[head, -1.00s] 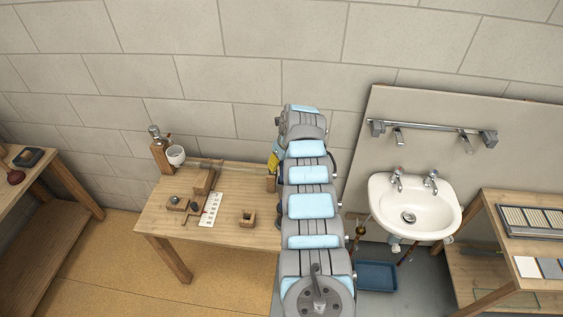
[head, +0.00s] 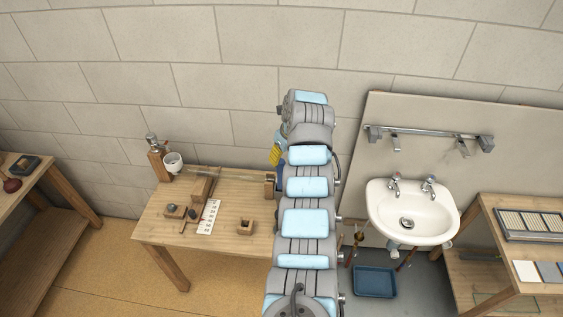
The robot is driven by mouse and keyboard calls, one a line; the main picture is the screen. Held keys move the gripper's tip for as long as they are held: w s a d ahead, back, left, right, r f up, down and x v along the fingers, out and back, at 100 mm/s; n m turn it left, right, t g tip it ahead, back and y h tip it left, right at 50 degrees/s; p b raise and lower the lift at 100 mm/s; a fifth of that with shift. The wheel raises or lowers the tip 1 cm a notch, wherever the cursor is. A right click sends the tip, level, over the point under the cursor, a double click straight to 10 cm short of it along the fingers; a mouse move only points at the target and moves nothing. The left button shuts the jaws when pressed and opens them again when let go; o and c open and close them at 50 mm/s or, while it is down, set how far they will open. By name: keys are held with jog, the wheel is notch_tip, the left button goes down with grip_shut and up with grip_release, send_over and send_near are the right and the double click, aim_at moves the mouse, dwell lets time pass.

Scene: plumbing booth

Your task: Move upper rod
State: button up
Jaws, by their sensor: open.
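A long thin rod (head: 222,176) lies along the back of the wooden table (head: 190,258). Its right end runs towards a wooden block (head: 269,186) beside my arm. I cannot tell for certain which one is the upper rod. My arm rises through the middle of the head view, over the table's right end. My gripper is hidden behind the arm, so its place relative to the rods does not show.
A bottle on a wooden block (head: 157,163), a white cup (head: 173,161) and small wooden blocks (head: 247,227) stand on the table. Right of my arm are a sink (head: 380,215), a wall rail (head: 428,138), a blue tray (head: 375,282) and a shelf unit (head: 520,225).

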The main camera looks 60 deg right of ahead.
jog(key=shift+v, duration=1.6)
